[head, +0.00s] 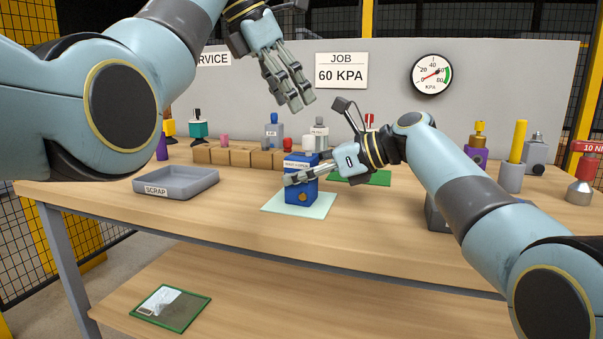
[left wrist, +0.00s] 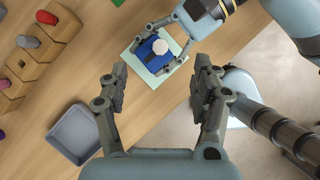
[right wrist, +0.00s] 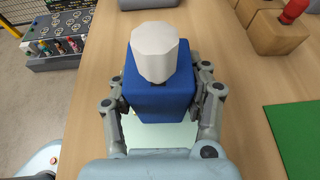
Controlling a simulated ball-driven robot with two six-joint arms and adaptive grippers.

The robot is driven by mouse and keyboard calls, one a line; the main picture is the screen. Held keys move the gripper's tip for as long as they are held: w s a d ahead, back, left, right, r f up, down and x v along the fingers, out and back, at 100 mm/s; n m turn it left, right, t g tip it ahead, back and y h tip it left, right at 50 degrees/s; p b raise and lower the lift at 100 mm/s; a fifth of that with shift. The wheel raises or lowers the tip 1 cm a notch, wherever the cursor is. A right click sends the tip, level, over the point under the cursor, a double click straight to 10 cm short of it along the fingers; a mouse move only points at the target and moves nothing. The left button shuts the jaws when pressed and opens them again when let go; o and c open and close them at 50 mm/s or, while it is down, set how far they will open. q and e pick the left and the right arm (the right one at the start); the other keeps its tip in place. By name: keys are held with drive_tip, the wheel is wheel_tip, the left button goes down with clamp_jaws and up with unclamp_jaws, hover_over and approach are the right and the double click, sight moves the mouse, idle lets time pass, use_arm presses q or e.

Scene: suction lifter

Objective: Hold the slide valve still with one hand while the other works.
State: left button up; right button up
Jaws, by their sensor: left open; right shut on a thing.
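The slide valve appears to be the blue block (head: 301,194) with a pale label, upright on a pale mat (head: 272,204). A white faceted knob (right wrist: 155,52) on it shows in the right wrist view and from above in the left wrist view (left wrist: 160,47). My right gripper (head: 300,177) is shut on the blue block, one finger on each side (right wrist: 160,95). My left gripper (head: 290,97) is open and empty, high above and behind the block in the head view. Its spread fingers (left wrist: 162,85) point towards the bench in the left wrist view.
A grey SCRAP tray (head: 176,183) lies to the left. A wooden rack (head: 235,157) with several coloured parts stands behind. A pressure gauge (head: 431,74) and a 60 KPA sign (head: 341,70) are on the back panel. Front bench space between tray and mat is clear.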

sight(309, 136)
use_arm(q)
drive_tip(key=x, duration=0.8)
drive_tip(key=shift+w+d+f, duration=0.1)
drive_tip(key=shift+f, duration=0.2)
drive_tip(key=c, duration=1.3)
drive_tip(key=shift+w+a, duration=0.2)
drive_tip(key=shift+a, duration=0.35)
drive_tip(key=shift+w+a, duration=0.25)
drive_tip(key=shift+a, duration=0.35)
drive_tip(key=o, duration=0.4)
drive_tip(key=shift+a, duration=0.1)
drive_tip(key=o, duration=1.2)
